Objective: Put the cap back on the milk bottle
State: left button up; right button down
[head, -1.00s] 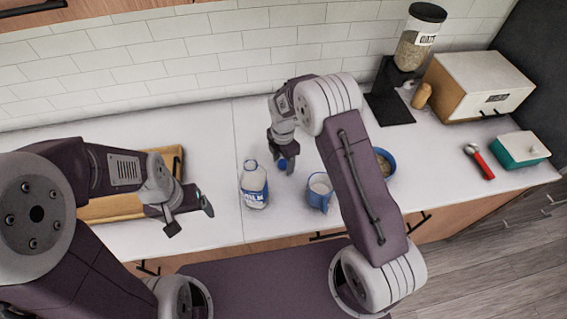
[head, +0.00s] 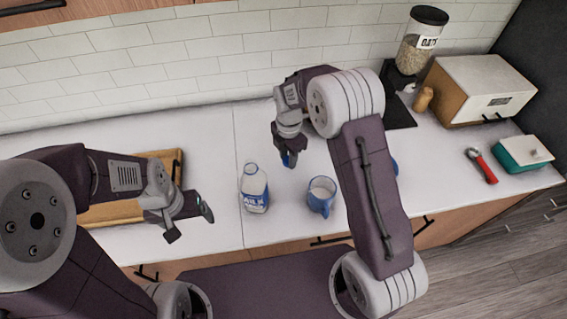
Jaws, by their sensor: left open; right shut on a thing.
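The milk bottle (head: 254,190), white with a blue label, stands upright on the counter. I cannot make out a cap on its top. My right gripper (head: 288,157) points down, behind and to the right of the bottle, shut on a small blue cap (head: 289,161). The cap is apart from the bottle; its height above the counter is hard to tell. My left gripper (head: 190,225) is open and empty, left of the bottle, in front of a wooden board.
A blue mug (head: 321,196) stands close to the right of the bottle. A wooden board (head: 115,211) lies at left. A blue bowl is mostly hidden behind my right arm. Farther right are a red-handled tool (head: 482,166), a teal box (head: 522,154), a bread box (head: 480,88) and an oats dispenser (head: 421,40).

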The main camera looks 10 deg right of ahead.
jog(key=s+d+r+b, duration=0.1)
jog(key=s+d+r, duration=0.5)
jog(key=d, duration=0.2)
jog(key=shift+s, duration=0.2)
